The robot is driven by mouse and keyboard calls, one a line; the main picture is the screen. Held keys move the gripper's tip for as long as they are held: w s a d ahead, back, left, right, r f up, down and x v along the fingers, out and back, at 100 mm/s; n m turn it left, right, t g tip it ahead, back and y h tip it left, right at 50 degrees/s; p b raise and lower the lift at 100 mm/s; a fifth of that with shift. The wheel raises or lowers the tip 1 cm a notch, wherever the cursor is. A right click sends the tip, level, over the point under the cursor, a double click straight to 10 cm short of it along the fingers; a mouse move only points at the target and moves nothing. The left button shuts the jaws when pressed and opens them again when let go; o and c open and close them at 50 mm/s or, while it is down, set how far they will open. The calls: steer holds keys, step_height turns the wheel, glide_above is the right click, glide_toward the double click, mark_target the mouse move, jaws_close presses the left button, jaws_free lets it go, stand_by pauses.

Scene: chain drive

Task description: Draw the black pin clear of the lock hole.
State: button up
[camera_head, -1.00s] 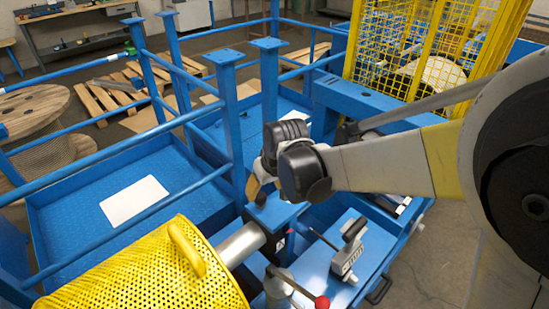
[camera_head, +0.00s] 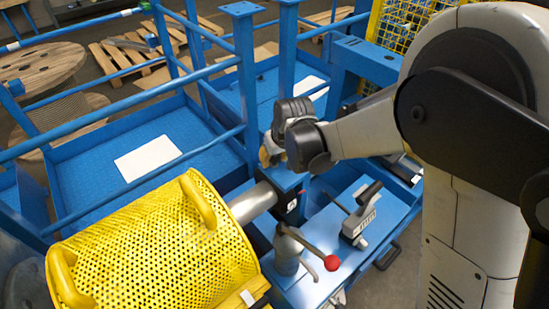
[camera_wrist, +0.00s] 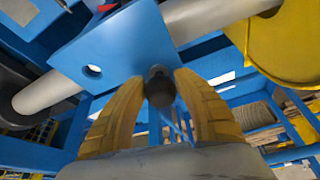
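In the wrist view the black pin (camera_wrist: 160,86) shows its round dark end towards me, between the two yellow fingers of my gripper (camera_wrist: 161,84). The fingers appear closed on its sides. Behind it is a blue plate (camera_wrist: 115,45) with an open, empty round hole (camera_wrist: 93,70), left of and above the pin. The pin overlaps the plate's lower edge; its far end is hidden, so I cannot tell whether it sits in a hole. In the head view my gripper (camera_head: 268,153) is beside the blue block (camera_head: 287,178), and my wrist hides the pin.
A yellow perforated guard (camera_head: 150,245) and a steel shaft (camera_head: 252,202) lie left of the block. A lever with a red knob (camera_head: 332,263) and a clamp (camera_head: 361,213) stand in front. Blue rails (camera_head: 120,110) and posts rise behind.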

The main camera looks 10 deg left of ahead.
jaws_close()
steer(key=shift+r, duration=0.1)
step_height(320, 180, up, 13)
steer(key=p, duration=0.8)
steer(key=shift+p, duration=0.35)
stand_by(0.5)
